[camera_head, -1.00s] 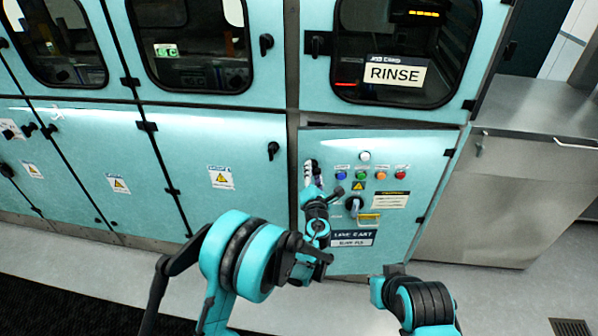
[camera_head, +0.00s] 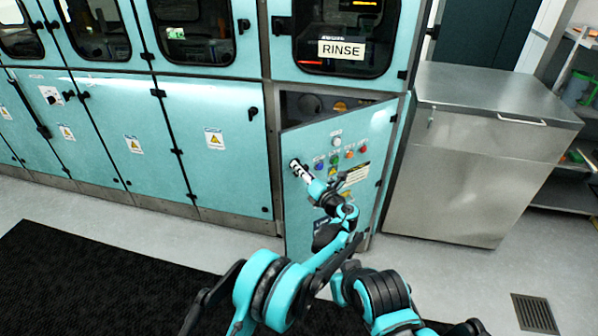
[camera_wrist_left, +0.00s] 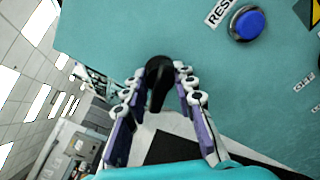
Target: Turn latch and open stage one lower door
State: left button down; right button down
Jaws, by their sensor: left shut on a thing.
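The teal lower door (camera_head: 305,215) under the RINSE window stands ajar, its left edge swung out toward me. A dark gap with parts inside shows above it. My left gripper (camera_head: 299,170) is at the upper left of this door, shut on the black latch handle. In the left wrist view, the black latch (camera_wrist_left: 158,82) lies between the two fingers of the left gripper (camera_wrist_left: 156,95), close to the door edge. The fingers hide part of the latch in the head view. My right gripper is not visible.
The door face carries coloured buttons, including a blue one (camera_wrist_left: 247,23). A steel cabinet (camera_head: 455,175) stands to the right of the door. Closed teal doors (camera_head: 225,180) line the left. A black mat (camera_head: 90,285) lies on the floor, and a grate (camera_head: 535,313) is at lower right.

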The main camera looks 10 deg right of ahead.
pick_arm(q)
jog(key=shift+s+d, duration=0.15)
jog(key=shift+s, duration=0.3)
jog(key=c, duration=1.2)
grip_release()
send_near(294, 139)
jog(key=x, duration=0.5)
jog(key=shift+d, duration=0.1)
